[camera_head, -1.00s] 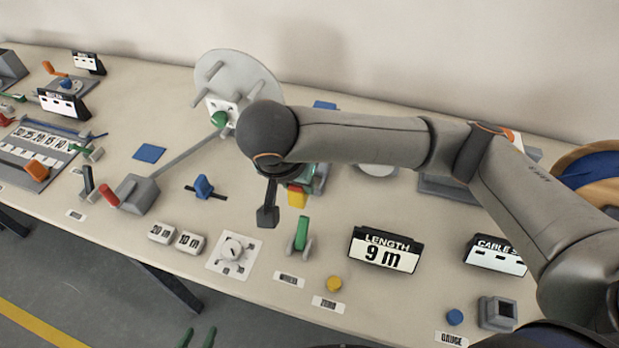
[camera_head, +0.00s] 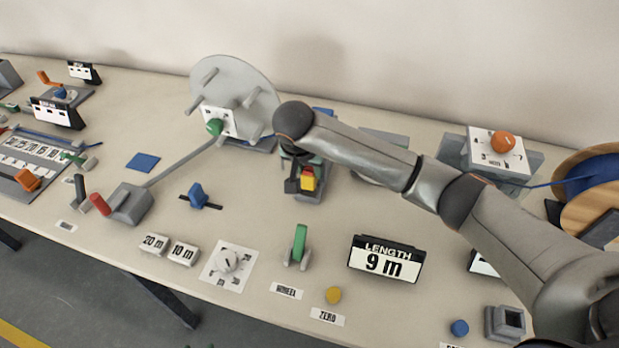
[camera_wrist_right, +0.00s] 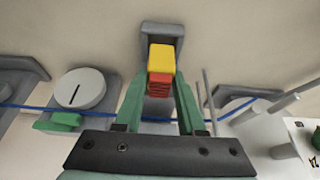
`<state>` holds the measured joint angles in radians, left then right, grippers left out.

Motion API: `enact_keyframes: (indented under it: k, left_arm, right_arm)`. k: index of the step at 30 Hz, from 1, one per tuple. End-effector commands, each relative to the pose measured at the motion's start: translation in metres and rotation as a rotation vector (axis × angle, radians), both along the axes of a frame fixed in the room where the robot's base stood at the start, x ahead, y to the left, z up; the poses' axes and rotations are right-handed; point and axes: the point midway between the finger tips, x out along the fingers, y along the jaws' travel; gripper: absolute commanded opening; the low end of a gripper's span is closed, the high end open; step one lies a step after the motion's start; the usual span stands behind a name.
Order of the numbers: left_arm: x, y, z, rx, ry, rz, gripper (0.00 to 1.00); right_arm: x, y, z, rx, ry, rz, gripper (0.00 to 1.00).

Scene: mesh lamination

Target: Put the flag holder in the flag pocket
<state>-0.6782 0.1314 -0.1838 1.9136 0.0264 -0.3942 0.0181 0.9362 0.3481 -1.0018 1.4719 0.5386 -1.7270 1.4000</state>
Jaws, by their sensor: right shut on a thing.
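The flag holder, a small block with a yellow top and red layers (camera_head: 309,178), is in the middle of the head view. It also shows in the right wrist view (camera_wrist_right: 161,62). My right gripper (camera_wrist_right: 161,82) has its two green fingers closed on the block's sides; in the head view the wrist hides most of them. A grey bracket (camera_wrist_right: 162,31), apparently the flag pocket, lies directly beyond the block in the wrist view, towards the table's front. I cannot tell whether the block is seated in it or just above. My left gripper is out of view.
A large grey pegged disc (camera_head: 240,78) stands behind and left. A round slotted cap (camera_wrist_right: 80,88) and a blue cable (camera_wrist_right: 38,110) are close to the fingers. A green lever (camera_head: 299,243) and the length display (camera_head: 385,262) stand in front.

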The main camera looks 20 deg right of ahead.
Motion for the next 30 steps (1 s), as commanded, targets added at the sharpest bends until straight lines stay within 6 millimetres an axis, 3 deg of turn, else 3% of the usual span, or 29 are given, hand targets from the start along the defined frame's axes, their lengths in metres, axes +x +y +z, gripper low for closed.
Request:
enact_keyframes:
  k: [7,19,20,27,30]
  left_arm:
    - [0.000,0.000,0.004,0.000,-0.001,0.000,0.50]
    - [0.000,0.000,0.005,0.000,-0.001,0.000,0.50]
    - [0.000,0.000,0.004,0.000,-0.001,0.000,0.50]
    - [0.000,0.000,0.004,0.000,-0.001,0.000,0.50]
    - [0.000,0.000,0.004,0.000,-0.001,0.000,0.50]
  right_arm:
    - [0.002,-0.002,-0.030,-0.001,0.001,0.000,0.00]
    - [0.001,-0.001,-0.036,0.000,0.000,-0.001,0.00]
    - [0.002,-0.001,-0.036,0.000,-0.001,-0.001,0.41]
    - [0.002,-0.001,-0.036,0.000,-0.001,-0.001,0.68]
    - [0.002,-0.001,-0.036,0.000,-0.001,-0.001,0.69]
